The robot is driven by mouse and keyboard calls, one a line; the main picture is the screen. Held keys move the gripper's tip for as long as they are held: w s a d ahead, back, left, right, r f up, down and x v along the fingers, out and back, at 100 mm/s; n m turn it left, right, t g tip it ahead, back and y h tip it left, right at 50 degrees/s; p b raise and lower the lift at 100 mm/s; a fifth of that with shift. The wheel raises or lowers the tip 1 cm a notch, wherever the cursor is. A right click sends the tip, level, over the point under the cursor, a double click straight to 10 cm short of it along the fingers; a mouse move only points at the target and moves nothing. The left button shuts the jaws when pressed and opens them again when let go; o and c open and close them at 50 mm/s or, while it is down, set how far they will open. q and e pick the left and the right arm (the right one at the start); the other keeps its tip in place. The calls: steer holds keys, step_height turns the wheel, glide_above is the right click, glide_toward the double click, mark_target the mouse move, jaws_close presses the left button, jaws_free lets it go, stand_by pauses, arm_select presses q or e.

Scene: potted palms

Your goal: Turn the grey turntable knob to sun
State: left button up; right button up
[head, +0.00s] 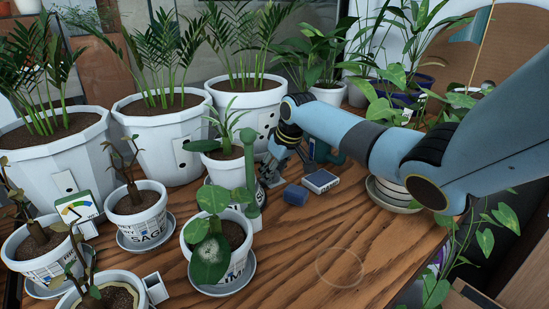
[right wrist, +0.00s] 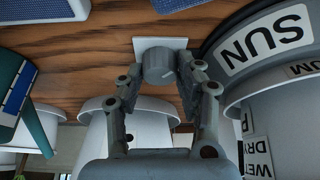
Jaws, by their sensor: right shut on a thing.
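In the right wrist view the grey knob (right wrist: 157,62) stands out from a white square plate (right wrist: 141,43). My right gripper (right wrist: 160,70) has a finger on each side of the knob and is shut on it. A label reading SUN (right wrist: 265,40), upside down in this view, is on a curved grey-white surface right of the knob. Where the knob points is not clear to me. In the head view my right gripper (head: 272,168) reaches down among the pots, and the knob is hidden there. My left gripper is not in view.
A small potted plant (head: 226,170) and a green upright post (head: 251,170) stand close left of the gripper. Large white pots (head: 160,145) line the back. The front right of the wooden table (head: 370,255) is clear.

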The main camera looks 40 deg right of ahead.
steer(key=m+p, duration=0.1)
steer(key=m+h+p, duration=0.1)
steer(key=m+p, duration=0.1)
steer(key=p, duration=0.1)
steer(key=shift+a+r+m, duration=0.15)
steer(key=shift+r+m, duration=0.1)
steer(key=shift+m, duration=0.15)
steer(key=shift+f+m+g+h+p, duration=0.15)
steer(key=shift+m+g+h+p, duration=0.35)
steer(key=shift+m, duration=0.7)
steer(key=shift+f+m+h+p, duration=0.1)
steer(key=shift+m+h+p, duration=0.35)
steer(key=shift+m, duration=0.55)
steer(key=o, duration=1.1)
step_height(320, 180, up, 10)
